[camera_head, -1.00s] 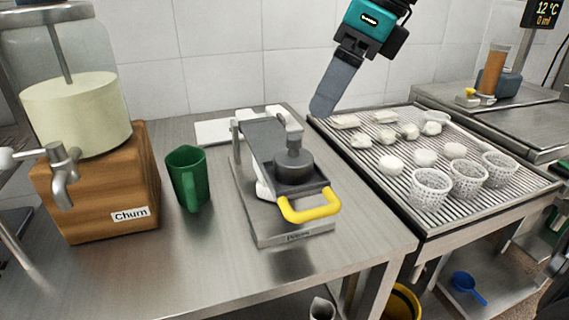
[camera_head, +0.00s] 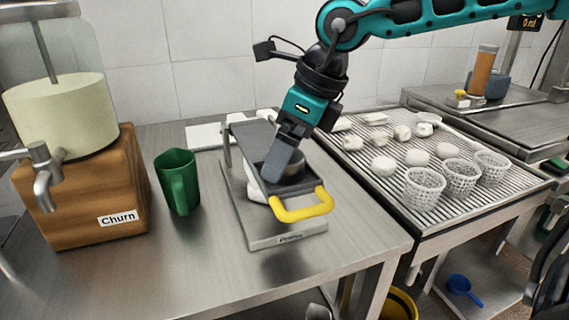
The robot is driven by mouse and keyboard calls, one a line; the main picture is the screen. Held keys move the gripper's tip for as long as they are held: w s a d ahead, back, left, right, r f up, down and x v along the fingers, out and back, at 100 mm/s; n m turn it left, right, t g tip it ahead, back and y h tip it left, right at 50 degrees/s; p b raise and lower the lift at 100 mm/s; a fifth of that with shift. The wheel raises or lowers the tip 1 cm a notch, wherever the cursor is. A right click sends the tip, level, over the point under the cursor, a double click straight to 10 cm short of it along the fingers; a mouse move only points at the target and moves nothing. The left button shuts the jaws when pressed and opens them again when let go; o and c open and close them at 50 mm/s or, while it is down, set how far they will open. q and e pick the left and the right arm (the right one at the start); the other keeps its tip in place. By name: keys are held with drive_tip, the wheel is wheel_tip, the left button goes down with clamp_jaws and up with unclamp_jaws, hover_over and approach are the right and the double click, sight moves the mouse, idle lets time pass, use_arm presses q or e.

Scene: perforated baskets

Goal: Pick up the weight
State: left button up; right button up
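The weight (camera_head: 294,172), a dark grey cylinder, sits on the plate of a metal press (camera_head: 285,238) with a yellow handle (camera_head: 302,207). My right gripper (camera_head: 272,174) comes down from the upper right. Its grey fingers are over the weight, in front of its left part, and hide its knob. The fingers overlap in this view, so I cannot tell whether they are apart, or whether they touch the weight. My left gripper is not in view.
A green pitcher (camera_head: 178,182) and a wooden churn (camera_head: 88,195) stand to the left. A white board (camera_head: 203,137) lies behind the press. On the right, a ribbed drain table (camera_head: 384,188) holds white lumps and perforated baskets (camera_head: 424,188). The table's front right is clear.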

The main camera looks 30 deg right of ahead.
drive_tip(key=shift+w+a+f, duration=0.1)
drive_tip(key=shift+f, duration=0.15)
drive_tip(key=shift+c, duration=0.3)
clamp_jaws()
drive_tip(key=shift+r, duration=0.1)
idle(0.5)
